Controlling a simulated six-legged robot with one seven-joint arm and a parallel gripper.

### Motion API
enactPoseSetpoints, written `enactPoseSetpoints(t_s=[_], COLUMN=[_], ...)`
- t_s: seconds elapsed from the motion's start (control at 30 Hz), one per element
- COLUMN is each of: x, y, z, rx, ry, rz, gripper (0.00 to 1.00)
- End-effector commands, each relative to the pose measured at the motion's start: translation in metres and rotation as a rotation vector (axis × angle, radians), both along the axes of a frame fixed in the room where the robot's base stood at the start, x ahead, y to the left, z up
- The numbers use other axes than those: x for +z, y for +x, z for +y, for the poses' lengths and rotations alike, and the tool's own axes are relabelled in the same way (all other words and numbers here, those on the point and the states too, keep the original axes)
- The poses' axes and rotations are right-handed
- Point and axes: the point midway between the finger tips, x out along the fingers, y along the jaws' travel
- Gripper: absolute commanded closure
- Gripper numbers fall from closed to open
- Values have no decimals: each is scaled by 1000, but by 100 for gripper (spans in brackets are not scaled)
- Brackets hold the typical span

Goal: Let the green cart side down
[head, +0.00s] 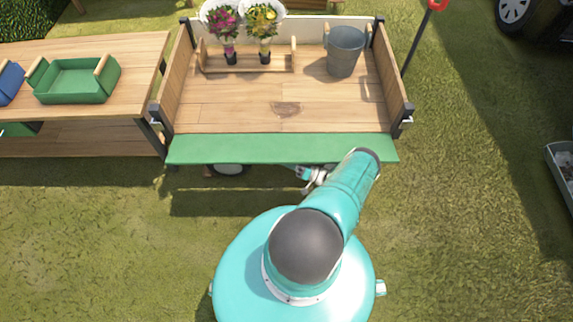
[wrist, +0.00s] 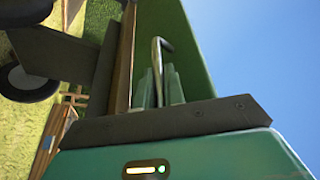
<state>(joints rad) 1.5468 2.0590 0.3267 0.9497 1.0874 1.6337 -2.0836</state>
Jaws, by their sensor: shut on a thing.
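The cart (head: 285,95) has a wooden bed with wooden left and right walls. Its green side (head: 250,149) is on the edge nearest me and leans outward, its inner face visible from above. How far it is tilted is hard to tell. My gripper (wrist: 160,88) is shut on a bent grey metal handle (wrist: 157,48) at the green side. In the head view my gripper is at the panel's lower edge, right of centre, mostly hidden by my arm.
A flower rack (head: 245,62) with two wrapped bouquets and a grey bucket (head: 344,52) stand at the back of the cart bed. A wooden table (head: 95,50) with a green tray (head: 75,85) adjoins the left. Grass in front is clear.

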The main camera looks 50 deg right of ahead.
Motion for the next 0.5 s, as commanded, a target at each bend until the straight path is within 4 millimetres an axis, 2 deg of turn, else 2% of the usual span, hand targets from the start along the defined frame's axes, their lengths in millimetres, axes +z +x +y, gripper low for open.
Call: enactPoseSetpoints(t_s=[0.4,0.43,0.5], x=[-1,0,0], y=[0,0,0], z=[0,0,0], rx=[4,4,3], ry=[-2,-2,-1], rz=[-1,-1,-1], gripper=[100,83,70])
